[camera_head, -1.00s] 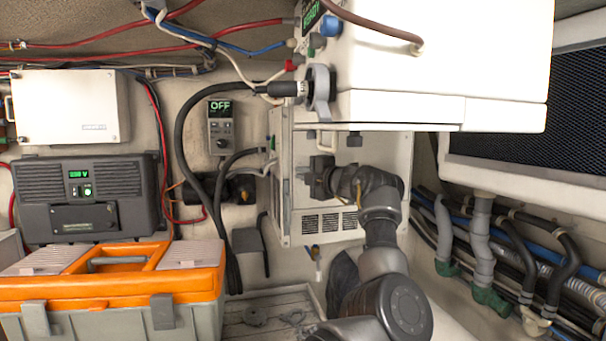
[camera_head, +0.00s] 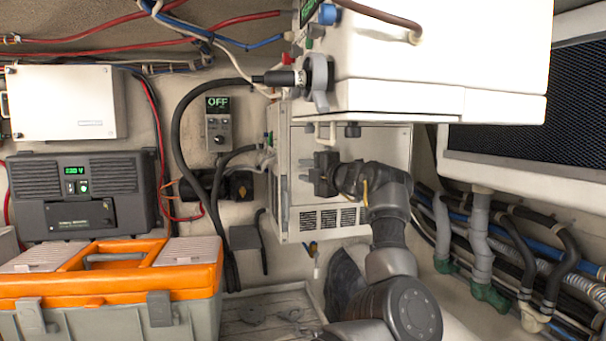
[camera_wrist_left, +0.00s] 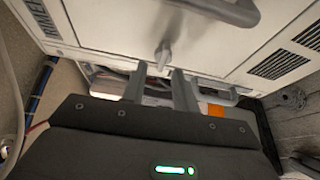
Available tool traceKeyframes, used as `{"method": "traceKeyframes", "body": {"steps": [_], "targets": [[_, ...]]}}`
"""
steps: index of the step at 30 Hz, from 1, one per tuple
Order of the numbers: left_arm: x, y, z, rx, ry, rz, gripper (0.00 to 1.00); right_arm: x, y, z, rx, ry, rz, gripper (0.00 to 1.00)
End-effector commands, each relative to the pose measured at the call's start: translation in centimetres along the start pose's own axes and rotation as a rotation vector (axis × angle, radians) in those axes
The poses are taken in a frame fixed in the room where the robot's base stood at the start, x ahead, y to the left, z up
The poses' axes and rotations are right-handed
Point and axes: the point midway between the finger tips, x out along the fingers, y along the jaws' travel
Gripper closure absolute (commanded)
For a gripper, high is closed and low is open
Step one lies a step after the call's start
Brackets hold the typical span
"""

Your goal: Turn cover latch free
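The cover is the pale front panel (camera_head: 375,143) of a vented box beneath a big white unit. It also shows in the left wrist view (camera_wrist_left: 115,25). My left gripper (camera_head: 318,174) is in front of the panel in the head view and hides the latch there. My right gripper is not in view.
The big white unit (camera_head: 430,60) overhangs the panel closely. An orange and grey toolbox (camera_head: 120,305) stands at lower left. Black cables (camera_head: 180,140) hang left of the box. Pipes and hoses (camera_head: 482,240) run along the right.

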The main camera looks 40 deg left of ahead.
Motion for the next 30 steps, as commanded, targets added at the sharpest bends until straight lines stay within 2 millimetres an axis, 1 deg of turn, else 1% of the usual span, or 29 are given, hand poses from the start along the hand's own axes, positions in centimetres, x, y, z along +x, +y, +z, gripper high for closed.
{"method": "traceKeyframes", "body": {"steps": [1, 6, 9, 12, 18, 30], "targets": [[-1.2, -0.5, 0.1, -0.002, -0.004, 0.001, 0.71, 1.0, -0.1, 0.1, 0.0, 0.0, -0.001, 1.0], [-4.8, -0.5, 0.3, -0.001, -0.006, 0.001, 0.71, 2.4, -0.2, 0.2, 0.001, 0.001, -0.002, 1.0], [-6.4, -0.5, 0.3, 0.0, -0.006, 0.001, 0.71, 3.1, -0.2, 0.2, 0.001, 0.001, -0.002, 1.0], [-7.5, -0.3, 0.3, 0.001, -0.005, 0.003, 0.71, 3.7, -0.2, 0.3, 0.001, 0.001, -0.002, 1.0], [-8.6, -0.2, 0.3, 0.001, -0.004, 0.0, 0.71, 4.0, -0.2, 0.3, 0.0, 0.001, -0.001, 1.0], [-8.7, -0.1, 0.3, 0.002, -0.004, 0.0, 0.71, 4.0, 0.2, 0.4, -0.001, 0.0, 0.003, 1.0]]}}
